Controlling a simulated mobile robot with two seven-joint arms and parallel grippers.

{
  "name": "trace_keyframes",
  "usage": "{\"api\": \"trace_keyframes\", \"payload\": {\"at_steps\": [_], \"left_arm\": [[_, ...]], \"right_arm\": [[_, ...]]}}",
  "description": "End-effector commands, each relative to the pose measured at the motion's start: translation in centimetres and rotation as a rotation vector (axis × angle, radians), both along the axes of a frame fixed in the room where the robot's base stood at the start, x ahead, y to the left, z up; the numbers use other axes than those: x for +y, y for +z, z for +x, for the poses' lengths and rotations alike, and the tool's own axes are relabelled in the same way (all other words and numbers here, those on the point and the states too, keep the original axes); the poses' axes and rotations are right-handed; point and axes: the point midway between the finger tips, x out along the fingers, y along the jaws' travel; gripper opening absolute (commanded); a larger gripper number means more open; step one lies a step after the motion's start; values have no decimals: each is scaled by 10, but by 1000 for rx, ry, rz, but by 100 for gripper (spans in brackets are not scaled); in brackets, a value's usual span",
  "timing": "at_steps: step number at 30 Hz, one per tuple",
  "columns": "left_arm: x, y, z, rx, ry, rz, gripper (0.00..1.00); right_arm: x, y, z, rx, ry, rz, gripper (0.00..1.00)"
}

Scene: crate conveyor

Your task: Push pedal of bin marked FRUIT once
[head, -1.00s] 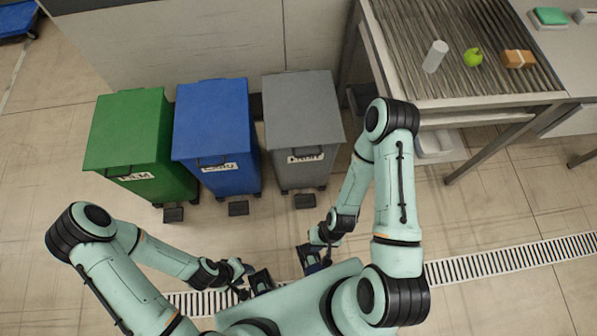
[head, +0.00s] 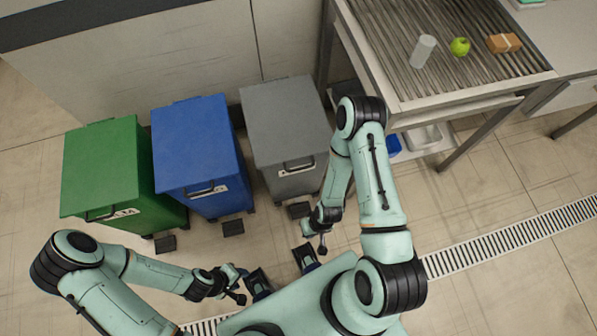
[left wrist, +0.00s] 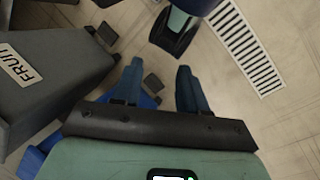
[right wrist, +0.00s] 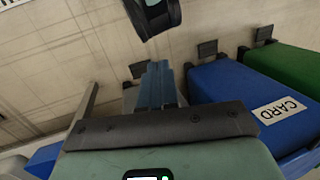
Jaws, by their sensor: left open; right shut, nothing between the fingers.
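The FRUIT bin is the grey bin (head: 285,120), the rightmost of three. Its label (left wrist: 20,62) is readable in the left wrist view. Its lid is down. Its black pedal (head: 299,210) sits on the floor at its front; it also shows in the left wrist view (left wrist: 105,33). My right gripper (head: 321,247) is shut and empty, low, to the near right of that pedal. In the right wrist view the pedal (right wrist: 138,68) shows beyond the fingertips, apparently apart from them. My left gripper (head: 246,284) is open and empty, farther off at left.
The blue bin (head: 197,150), marked CARD in the right wrist view, and the green bin (head: 108,165) stand to the left, each with a front pedal. The conveyor (head: 435,75) stands at right, carrying a white cylinder, green apple and brown box. A floor drain (head: 510,235) crosses open floor.

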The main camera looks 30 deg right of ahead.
Motion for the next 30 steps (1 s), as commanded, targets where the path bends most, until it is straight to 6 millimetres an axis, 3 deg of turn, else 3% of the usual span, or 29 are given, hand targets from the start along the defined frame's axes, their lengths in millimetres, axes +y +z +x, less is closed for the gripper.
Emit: {"api": "trace_keyframes", "payload": {"at_steps": [1, 3, 12, 15, 18, 21, 30], "left_arm": [[3, -24, -2, -10, 9, 8, 43], [8, -46, 3, -31, 20, 21, 43], [32, -143, 40, -144, 77, 87, 43], [40, -175, 55, -178, 93, 108, 43], [46, -195, 66, -204, 105, 123, 43], [49, -203, 73, -221, 112, 132, 43], [52, -205, 77, -233, 117, 138, 43]], "right_arm": [[-8, -41, 7, -41, 36, -33, 0], [-22, -85, 27, -121, 102, -89, 0], [-78, -263, 134, -506, 506, -390, 0], [-85, -309, 170, -630, 657, -490, 0], [-85, -335, 198, -727, 772, -564, 0], [-83, -345, 213, -785, 838, -606, 0], [-81, -347, 224, -821, 877, -634, 0]]}}
